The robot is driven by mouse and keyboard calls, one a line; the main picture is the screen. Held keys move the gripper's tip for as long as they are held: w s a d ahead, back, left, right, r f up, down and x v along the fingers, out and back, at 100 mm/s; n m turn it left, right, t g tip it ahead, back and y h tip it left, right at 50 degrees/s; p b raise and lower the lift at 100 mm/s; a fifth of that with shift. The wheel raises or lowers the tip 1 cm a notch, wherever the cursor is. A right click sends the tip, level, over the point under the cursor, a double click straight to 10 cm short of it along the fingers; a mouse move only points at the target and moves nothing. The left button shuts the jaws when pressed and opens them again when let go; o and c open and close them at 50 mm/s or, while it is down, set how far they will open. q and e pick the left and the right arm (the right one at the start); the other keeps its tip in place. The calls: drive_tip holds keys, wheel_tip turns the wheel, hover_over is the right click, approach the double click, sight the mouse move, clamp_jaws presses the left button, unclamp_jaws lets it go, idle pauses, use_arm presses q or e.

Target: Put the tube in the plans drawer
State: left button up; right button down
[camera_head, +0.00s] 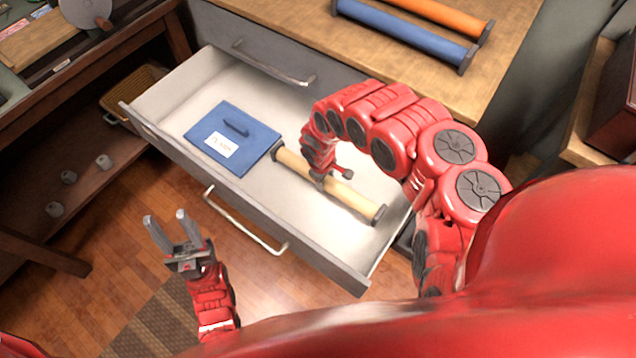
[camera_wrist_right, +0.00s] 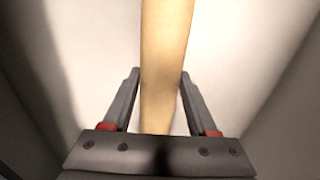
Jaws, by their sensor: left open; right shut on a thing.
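A cream tube (camera_head: 350,197) with dark end caps is inside the open drawer (camera_head: 162,140), on its right side. My right gripper (camera_head: 331,176) reaches down into the drawer and is shut on the tube near its middle. In the right wrist view the tube (camera_wrist_right: 163,60) runs between the two fingers (camera_wrist_right: 160,108) of that gripper. I cannot tell whether the tube touches the drawer floor. A blue folder-like plate (camera_head: 210,130) with a white label lies beside the tube in the drawer. My left gripper (camera_head: 166,232) is open and empty, outside the drawer's front.
A blue tube (camera_head: 405,30) and an orange tube (camera_head: 445,15) lie on the wooden cabinet top (camera_head: 510,60). A wooden shelf (camera_head: 100,175) with small grey objects stands at the left.

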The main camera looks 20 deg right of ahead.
sight(325, 186)
wheel_tip(325, 186, down, 3)
drive_tip(key=shift+r, duration=0.1)
drive_tip(key=shift+f, duration=0.6)
drive_tip(key=shift+w+f+b, duration=0.1)
drive_tip(key=shift+f+b, duration=0.05)
drive_tip(key=shift+b, duration=0.15)
drive_tip(key=shift+c, duration=0.9)
unclamp_jaws()
